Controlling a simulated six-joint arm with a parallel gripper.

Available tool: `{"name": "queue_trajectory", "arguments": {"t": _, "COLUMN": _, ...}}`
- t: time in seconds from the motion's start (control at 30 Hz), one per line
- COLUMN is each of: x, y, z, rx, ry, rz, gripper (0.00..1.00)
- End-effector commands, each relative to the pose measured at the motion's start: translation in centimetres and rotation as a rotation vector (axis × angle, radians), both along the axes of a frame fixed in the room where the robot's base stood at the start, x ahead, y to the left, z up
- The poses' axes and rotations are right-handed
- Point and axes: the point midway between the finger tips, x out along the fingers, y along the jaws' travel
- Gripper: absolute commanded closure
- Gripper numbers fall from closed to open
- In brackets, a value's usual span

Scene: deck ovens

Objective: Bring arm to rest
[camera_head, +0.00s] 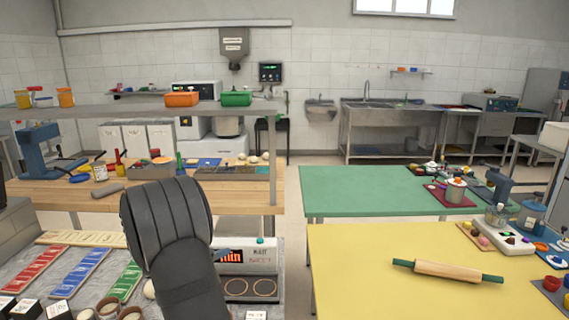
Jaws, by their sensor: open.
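A dark, ribbed link of my own arm (178,235) rises from the bottom edge, left of centre, and bends over at its top. My gripper is not visible in this view. The arm link stands in front of the grey counter (75,268) and hides part of it and part of the wooden table behind.
A yellow table (360,285) with a rolling pin (440,270) stands at right, a green table (350,190) behind it. A white device (247,258) is just right of my arm. Red, blue and green trays lie at left. A metal shelf (130,110) spans above the wooden table (60,192).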

Motion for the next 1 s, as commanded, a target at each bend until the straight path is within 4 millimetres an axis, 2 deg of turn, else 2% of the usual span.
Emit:
{"name": "queue_trajectory", "arguments": {"t": 0.03, "x": 0.3, "y": -1.1, "z": 0.1, "rx": 0.0, "ry": 0.0, "rz": -0.009, "gripper": 0.28}}
{"name": "queue_trajectory", "arguments": {"t": 0.43, "x": 1.6, "y": -9.0, "z": 0.6, "rx": -0.002, "ry": 0.001, "rz": -0.057, "gripper": 0.28}}
{"name": "queue_trajectory", "arguments": {"t": 1.0, "x": 1.5, "y": -20.4, "z": 0.9, "rx": 0.0, "ry": 0.001, "rz": -0.125, "gripper": 0.28}}
